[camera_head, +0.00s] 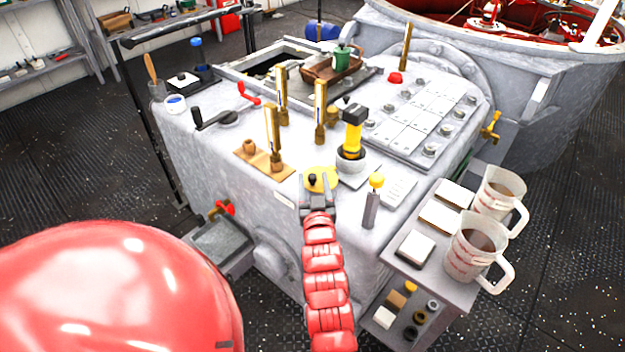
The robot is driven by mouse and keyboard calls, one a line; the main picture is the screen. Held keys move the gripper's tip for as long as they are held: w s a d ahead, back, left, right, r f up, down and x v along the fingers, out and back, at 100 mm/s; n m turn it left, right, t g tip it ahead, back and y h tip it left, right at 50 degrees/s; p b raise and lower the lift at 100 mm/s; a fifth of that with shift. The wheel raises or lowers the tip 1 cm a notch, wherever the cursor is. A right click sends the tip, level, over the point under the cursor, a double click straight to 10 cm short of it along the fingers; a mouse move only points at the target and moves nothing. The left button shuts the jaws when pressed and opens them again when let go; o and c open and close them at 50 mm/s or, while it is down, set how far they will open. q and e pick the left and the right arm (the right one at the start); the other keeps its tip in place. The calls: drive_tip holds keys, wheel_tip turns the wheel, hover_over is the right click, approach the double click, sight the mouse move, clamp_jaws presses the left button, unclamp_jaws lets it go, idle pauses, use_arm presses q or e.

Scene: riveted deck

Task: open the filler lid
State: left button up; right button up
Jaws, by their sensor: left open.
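A round yellow lid (327,183) with a small black knob lies near the front edge of the grey machine's top (225,150). I take it for the filler lid; it looks flat and closed, with its near edge partly hidden by my gripper. My left gripper (317,191) reaches in from below, at the near side of the lid. Its jaws are open, with the fingers close to the knob. I cannot tell whether they touch the lid. My right gripper is not in view.
Brass upright levers (273,140) stand behind and left of the lid. A yellow-and-black handle (352,133) and a yellow-knobbed lever (374,200) rise close on the right. A side shelf (440,285) holds two measuring jugs (475,250). A red valve handle (224,208) juts from the front.

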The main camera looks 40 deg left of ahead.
use_arm(q)
drive_tip(key=shift+x, duration=0.75)
clamp_jaws()
idle(0.9)
